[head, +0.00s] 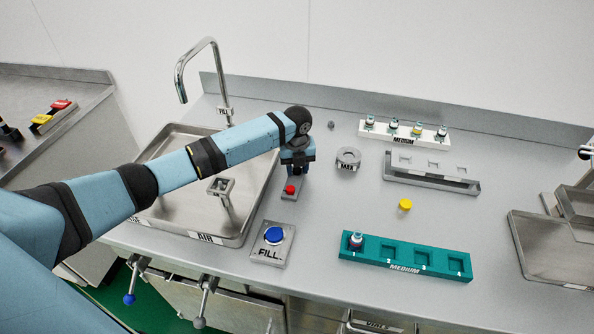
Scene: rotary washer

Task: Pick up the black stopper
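No stopper is clearly recognisable as black in the head view. A small dark grey piece (331,125) stands on the steel counter behind the grey round holder, and I cannot tell whether it is the stopper. My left arm reaches in from the left over the sink. My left gripper (296,168) points down above a small block with a red button (290,189). It is to the left of and nearer than the dark grey piece, apart from it. Its fingers are mostly hidden by the wrist, so its opening and any content cannot be told. My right gripper is not in view.
A grey round holder (348,158), a white vial rack (404,134), a grey rack (432,172) and a teal rack (405,257) stand on the counter. A yellow cap (405,205) lies between racks. A blue FILL button (274,236) sits in front; the faucet (205,75) rises behind the sink (165,200).

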